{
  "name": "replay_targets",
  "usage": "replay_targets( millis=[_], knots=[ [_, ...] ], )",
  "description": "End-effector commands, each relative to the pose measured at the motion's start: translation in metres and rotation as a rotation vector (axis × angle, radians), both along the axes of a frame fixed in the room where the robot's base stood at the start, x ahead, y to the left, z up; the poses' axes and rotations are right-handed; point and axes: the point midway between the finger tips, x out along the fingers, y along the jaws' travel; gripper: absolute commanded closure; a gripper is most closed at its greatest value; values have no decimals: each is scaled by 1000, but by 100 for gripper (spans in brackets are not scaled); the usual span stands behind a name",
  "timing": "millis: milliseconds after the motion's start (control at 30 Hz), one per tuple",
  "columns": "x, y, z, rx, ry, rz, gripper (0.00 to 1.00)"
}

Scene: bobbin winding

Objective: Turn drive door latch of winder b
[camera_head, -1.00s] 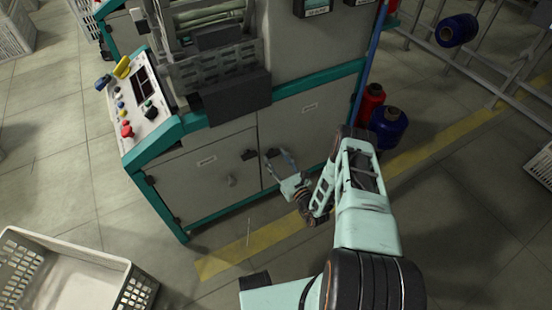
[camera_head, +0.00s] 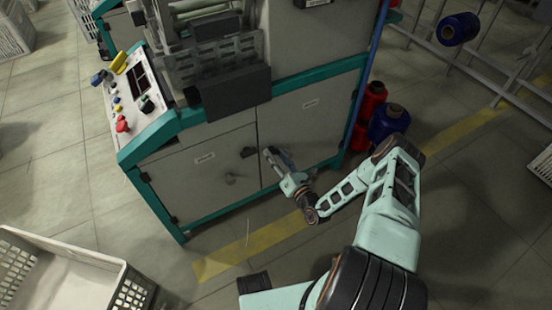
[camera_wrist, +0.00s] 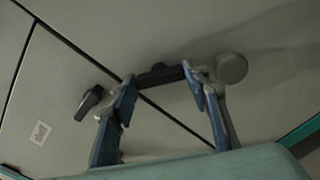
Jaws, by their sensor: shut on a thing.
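A teal-framed winder (camera_head: 158,150) stands at the left-centre of the head view, with two grey lower doors meeting at a seam. My gripper (camera_head: 275,157) is at the doors near that seam. In the wrist view its two blue fingers (camera_wrist: 160,80) stand on either side of a dark, bar-shaped latch (camera_wrist: 160,73) and are shut on it. A round grey knob (camera_wrist: 232,68) sits to the right.
A control panel (camera_head: 130,95) with coloured buttons is on the winder's left. Red (camera_head: 372,98) and blue (camera_head: 390,122) bobbins stand at its right, near a metal rack (camera_head: 505,65). A white crate (camera_head: 70,275) is at lower left. Floor in front is clear.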

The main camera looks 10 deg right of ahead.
Motion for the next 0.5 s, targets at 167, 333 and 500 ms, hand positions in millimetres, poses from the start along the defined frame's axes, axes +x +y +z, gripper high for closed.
replay_targets(
  millis=[167, 333, 500],
  knots=[
    [1, -1, -1, 161, 50, -2, 81],
    [1, -1, -1, 314, 101, -2, 81],
    [1, 0, -1, 469, 150, -2, 81]
  ],
)
